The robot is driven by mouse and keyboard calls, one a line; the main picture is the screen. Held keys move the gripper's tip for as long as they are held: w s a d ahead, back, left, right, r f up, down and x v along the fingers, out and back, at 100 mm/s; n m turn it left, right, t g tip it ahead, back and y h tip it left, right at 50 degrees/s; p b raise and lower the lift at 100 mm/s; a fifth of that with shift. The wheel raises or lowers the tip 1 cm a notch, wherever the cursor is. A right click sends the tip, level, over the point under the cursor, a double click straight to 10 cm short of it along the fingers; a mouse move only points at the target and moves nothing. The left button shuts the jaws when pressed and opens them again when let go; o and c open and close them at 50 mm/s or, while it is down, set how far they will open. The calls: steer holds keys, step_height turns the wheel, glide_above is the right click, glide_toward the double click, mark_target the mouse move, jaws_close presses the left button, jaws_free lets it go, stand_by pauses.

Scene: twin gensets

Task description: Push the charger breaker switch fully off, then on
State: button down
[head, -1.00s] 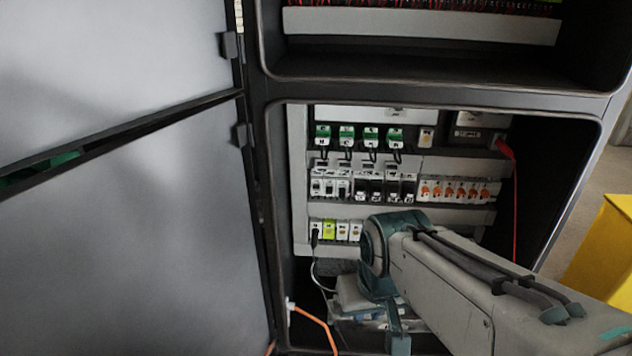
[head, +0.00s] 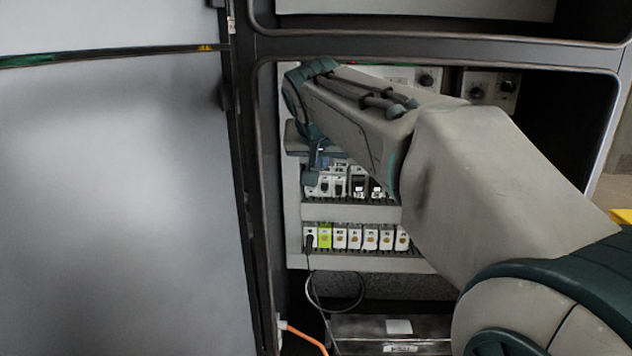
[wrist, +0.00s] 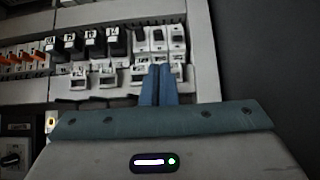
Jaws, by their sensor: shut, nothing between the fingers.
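My gripper (wrist: 160,72) is shut, its two blue fingers together and empty. In the wrist view its tips lie over the lower edge of a group of white breakers (wrist: 158,38); I cannot tell whether they touch. In the head view these white breakers (head: 324,184) sit at the left of the middle rail, just below my blue fingers (head: 320,160). The labels are too small to read, so I cannot tell which one is the charger breaker, nor its lever position. My arm hides the right part of that rail in the head view.
Black-topped breakers (wrist: 92,44) and orange-levered ones (wrist: 22,58) share the rail. A lower row of terminals (head: 355,238) with a black cable stands below. The cabinet's left frame (head: 262,200) and open door (head: 110,200) bound the left side.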

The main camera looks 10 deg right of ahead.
mark_target(324, 184)
steer(key=x, duration=0.9)
steer(key=shift+w+f+b, duration=0.2)
steer(key=shift+b, duration=0.2)
